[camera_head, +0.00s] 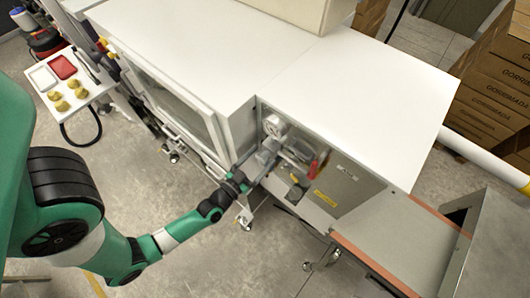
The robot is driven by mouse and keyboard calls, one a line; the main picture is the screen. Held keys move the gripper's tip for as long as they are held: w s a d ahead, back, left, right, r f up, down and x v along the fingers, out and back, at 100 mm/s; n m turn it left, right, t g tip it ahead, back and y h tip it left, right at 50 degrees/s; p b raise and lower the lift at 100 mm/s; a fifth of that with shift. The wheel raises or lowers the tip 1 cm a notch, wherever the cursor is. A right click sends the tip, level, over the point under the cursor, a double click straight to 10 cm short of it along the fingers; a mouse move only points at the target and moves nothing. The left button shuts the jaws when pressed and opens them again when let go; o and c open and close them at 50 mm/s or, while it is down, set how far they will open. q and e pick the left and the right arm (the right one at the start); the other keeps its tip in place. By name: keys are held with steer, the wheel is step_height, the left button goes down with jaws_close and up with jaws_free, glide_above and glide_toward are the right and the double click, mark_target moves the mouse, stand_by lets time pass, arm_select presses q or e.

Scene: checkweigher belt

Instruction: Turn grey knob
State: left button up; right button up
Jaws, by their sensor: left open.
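The front panel (345,190) of the white machine faces my left arm. My left gripper (274,149) is open close to the upper left part of this panel, just below a round gauge (273,125). I cannot make out the grey knob for certain; the gripper covers part of the panel there. A red-handled part (317,164) sits right of the gripper, and a small dark fitting (295,192) sits lower on the panel. Whether the gripper touches anything cannot be told. My right gripper is not in view.
A conveyor belt (400,235) with orange edges runs off at the lower right beside a grey metal housing (490,245). Cardboard boxes (490,95) are stacked at right. A small white table (72,88) holds several yellow pieces. Grey floor is open below the panel.

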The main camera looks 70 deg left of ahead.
arm_select(q)
steer(key=shift+w, duration=0.1)
steer(key=shift+c, duration=0.8)
jaws_close()
steer(key=shift+n, duration=0.4)
steer(key=n+b, duration=0.1)
steer(key=n, duration=0.2)
steer(key=shift+f+n, duration=0.1)
steer(key=shift+n, duration=0.3)
steer(key=n+b, duration=0.1)
steer(key=n, duration=0.3)
